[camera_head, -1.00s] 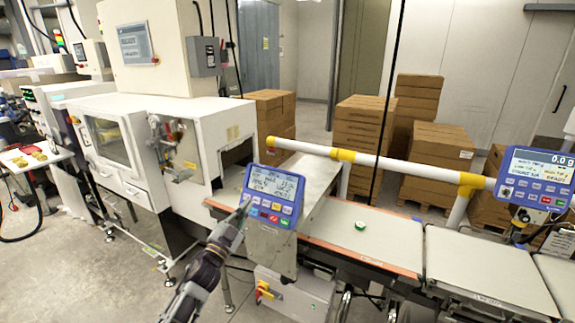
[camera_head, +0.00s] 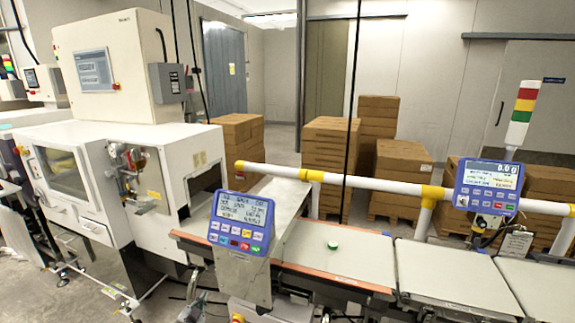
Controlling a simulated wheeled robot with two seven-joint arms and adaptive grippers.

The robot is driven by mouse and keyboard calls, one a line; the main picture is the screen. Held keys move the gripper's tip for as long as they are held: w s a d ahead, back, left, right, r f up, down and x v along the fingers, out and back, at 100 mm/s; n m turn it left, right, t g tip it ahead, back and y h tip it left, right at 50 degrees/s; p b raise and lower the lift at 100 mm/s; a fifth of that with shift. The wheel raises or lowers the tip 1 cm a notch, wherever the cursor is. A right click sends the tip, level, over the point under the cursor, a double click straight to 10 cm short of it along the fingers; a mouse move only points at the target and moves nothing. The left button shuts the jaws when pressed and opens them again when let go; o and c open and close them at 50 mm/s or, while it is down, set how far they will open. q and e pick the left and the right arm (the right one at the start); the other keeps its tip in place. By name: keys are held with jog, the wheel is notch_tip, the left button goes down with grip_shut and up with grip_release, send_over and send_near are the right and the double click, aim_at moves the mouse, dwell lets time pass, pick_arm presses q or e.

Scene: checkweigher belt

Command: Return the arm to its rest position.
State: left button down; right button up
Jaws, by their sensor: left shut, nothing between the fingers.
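My left gripper (camera_head: 194,306) shows only as a small part at the bottom edge, left of centre. It is shut and empty, below and left of the blue control panel (camera_head: 241,222) and apart from it. The rest of the left arm is cut off by the frame. My right gripper is not in view. The blue panel has a lit screen and several coloured buttons, and stands at the near side of the belt (camera_head: 352,259).
A small green and white round item (camera_head: 332,247) lies on the belt. A second blue panel (camera_head: 488,187) reads 0.0 g at the right. A white and yellow rail (camera_head: 376,184) runs behind the belt. The white machine (camera_head: 75,185) stands left; stacked cartons (camera_head: 327,150) stand behind.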

pick_arm(q)
jog(key=s+a+f+n+g, duration=0.1)
jog(key=s+f+g, duration=0.2)
jog(key=s+f, duration=0.6)
jog(key=s+f+n+g, duration=0.15)
jog(key=s+f, duration=0.35)
jog(key=f, duration=0.8)
jog(key=s+a+f+g, duration=0.1)
jog(key=s+f+g, duration=0.2)
jog(key=s+f, duration=0.6)
jog(key=s+d+f+g+b, duration=0.1)
jog(key=s+f, duration=0.5)
jog(key=s, duration=0.6)
jog(key=s+d+f+n+g+b, duration=0.1)
jog(key=s+d+f+g, duration=0.2)
jog(key=s, duration=0.9)
jog(key=s+d+f+g+b, duration=0.1)
jog(key=s+d+f+g, duration=0.1)
jog(key=s+f, duration=0.7)
jog(key=s, duration=0.4)
jog(key=shift+d+f+g, duration=0.35)
